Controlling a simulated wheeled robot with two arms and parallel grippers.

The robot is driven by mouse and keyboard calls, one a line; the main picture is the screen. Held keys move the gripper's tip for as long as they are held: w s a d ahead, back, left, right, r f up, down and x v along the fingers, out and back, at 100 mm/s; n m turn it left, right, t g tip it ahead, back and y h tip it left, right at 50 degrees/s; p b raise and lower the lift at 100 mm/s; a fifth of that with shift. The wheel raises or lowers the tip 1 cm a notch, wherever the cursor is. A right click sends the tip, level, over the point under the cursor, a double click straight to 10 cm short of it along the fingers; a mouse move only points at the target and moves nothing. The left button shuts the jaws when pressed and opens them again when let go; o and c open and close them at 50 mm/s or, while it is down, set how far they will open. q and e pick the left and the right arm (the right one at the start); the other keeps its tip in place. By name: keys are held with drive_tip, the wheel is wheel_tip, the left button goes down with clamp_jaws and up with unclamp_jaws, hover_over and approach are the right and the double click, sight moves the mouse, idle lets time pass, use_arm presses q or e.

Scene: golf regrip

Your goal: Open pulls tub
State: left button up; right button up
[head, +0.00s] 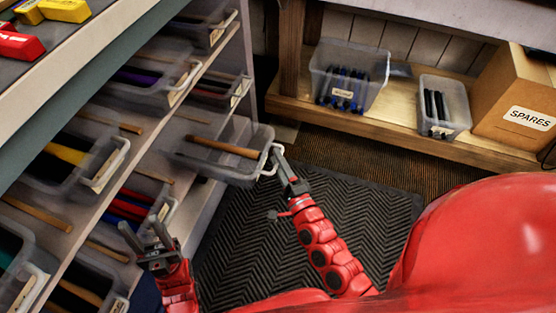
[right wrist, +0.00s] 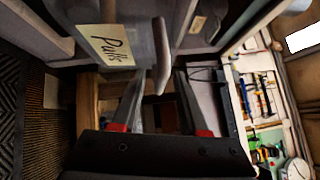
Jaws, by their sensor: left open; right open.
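The pulls tub (head: 213,168) is a grey translucent bin. It sticks out of the rack further than its neighbours, with a wooden stick lying across it. In the right wrist view its front carries a "Pulls" label (right wrist: 107,44) and a pale handle (right wrist: 160,62). My right gripper (head: 282,158) is open at the tub's front handle. In the right wrist view the handle's end appears between the open fingertips (right wrist: 161,80); I cannot tell whether they touch it. My left gripper (head: 144,233) is open and empty, in front of the lower bins at the left.
The rack (head: 225,70) holds several other handled bins close around the pulls tub. A wooden shelf (head: 400,125) at the back bears two clear bins and a SPARES box (head: 518,100). Yellow and red objects lie on the counter at top left. The dark floor mat (head: 245,250) is clear.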

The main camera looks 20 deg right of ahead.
drive_tip(key=shift+s, duration=0.1)
drive_tip(key=s+d+f+p, duration=0.1)
drive_tip(key=s+d+f, duration=0.1)
drive_tip(key=s, duration=1.5)
drive_tip(key=shift+d+f, duration=0.2)
drive_tip(key=shift+d, duration=0.1)
